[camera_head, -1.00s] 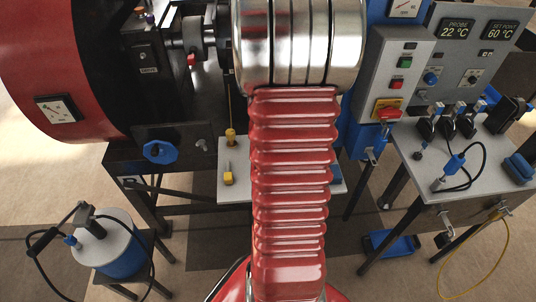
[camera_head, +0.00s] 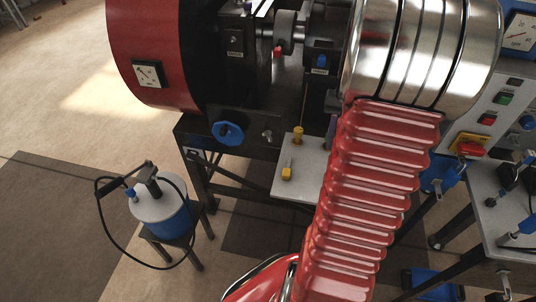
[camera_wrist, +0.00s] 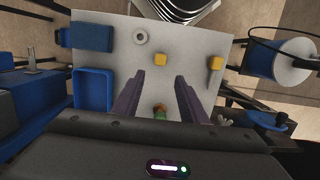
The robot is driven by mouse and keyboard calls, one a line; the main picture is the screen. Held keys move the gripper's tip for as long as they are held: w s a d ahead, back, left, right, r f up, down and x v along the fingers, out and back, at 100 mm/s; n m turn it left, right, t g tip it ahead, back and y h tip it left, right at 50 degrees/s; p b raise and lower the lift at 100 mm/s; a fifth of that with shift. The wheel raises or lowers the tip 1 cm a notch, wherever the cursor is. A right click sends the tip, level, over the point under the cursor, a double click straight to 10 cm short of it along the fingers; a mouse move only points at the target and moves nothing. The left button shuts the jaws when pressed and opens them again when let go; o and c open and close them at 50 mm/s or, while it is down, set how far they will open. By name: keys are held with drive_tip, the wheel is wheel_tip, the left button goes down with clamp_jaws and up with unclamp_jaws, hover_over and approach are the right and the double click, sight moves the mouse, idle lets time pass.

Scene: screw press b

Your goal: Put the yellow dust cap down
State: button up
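In the wrist view a small yellow piece (camera_wrist: 160,60), most likely the dust cap, appears on the white tabletop (camera_wrist: 190,45). My gripper (camera_wrist: 158,74) points at the tabletop with its two dark fingers spread. The yellow piece shows just past the fingertips, in line with the gap and narrower than it; no finger is seen touching it. A second small orange-yellow piece (camera_wrist: 159,109) shows low between the fingers, partly hidden; its height is unclear.
A yellow-handled tool (camera_wrist: 215,63), a grey ring (camera_wrist: 140,37), a blue tray (camera_wrist: 94,90) and a blue block (camera_wrist: 90,37) lie on the tabletop. A yellow knob (camera_head: 298,133) stands at its back. A blue canister (camera_head: 165,210) with a hose stands left.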

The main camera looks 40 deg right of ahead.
drive_tip(key=w+a+r+n+t+h, duration=0.1)
drive_tip(key=w+a+r+n, duration=0.2)
drive_tip(key=a, duration=0.6)
drive_tip(key=w+a+r+n+t+h, duration=0.1)
drive_tip(key=w+a+r+t, duration=0.15)
drive_tip(key=a+r, duration=0.45)
drive_tip(key=s+a+r+n+t, duration=0.1)
drive_tip(key=s+a+n, duration=0.1)
drive_tip(key=a, duration=0.7)
drive_tip(key=s+a+r+n+t, duration=0.1)
drive_tip(key=s+a+n+t, duration=0.1)
drive_tip(key=a, duration=0.8)
drive_tip(key=shift+s+a+r+n+y, duration=0.15)
drive_tip(key=shift+s+n+y, duration=0.2)
drive_tip(key=shift+n, duration=0.55)
